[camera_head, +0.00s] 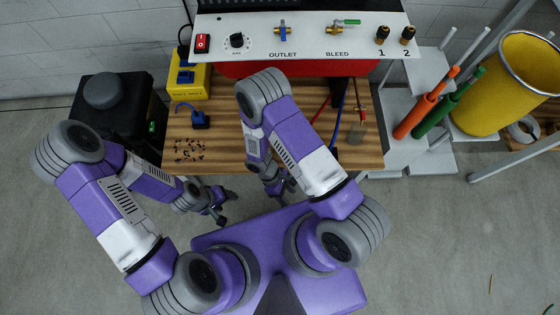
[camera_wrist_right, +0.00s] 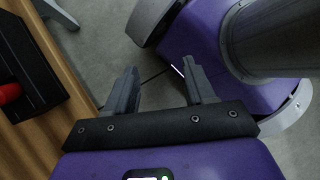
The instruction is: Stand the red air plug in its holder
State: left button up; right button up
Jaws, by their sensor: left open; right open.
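A thin red piece with a brass-coloured part (camera_head: 357,100) stands over a small grey-tan block (camera_head: 357,133) at the right of the wooden bench. These may be the red air plug and its holder, but they are too small to be sure. My left gripper (camera_head: 219,210) is open and empty in front of the bench's near edge. My right gripper (camera_head: 281,190) is open, below the bench edge and left of the block. In the right wrist view its two fingers (camera_wrist_right: 160,92) are apart with only floor between them.
The wooden bench (camera_head: 222,150) carries a yellow box (camera_head: 188,88), a blue part (camera_head: 199,120) and scattered small bits (camera_head: 188,151). Red and blue hoses (camera_head: 336,125) hang from the compressor panel (camera_head: 300,38). A yellow bin (camera_head: 490,105) stands right. The right wrist view shows a red object (camera_wrist_right: 9,93) at left.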

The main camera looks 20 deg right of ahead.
jog(key=w+a+r+m+t+y, duration=0.1)
jog(key=r+m+t+y, duration=0.1)
jog(key=m, duration=0.5)
jog(key=w+a+r+m+t+y, duration=0.1)
jog(key=w+r+m+t+y, duration=0.1)
jog(key=m+y, duration=0.4)
jog(key=shift+w+r+m+t, duration=0.35)
jog(key=shift+r+t, duration=0.25)
jog(key=shift+t, duration=0.6)
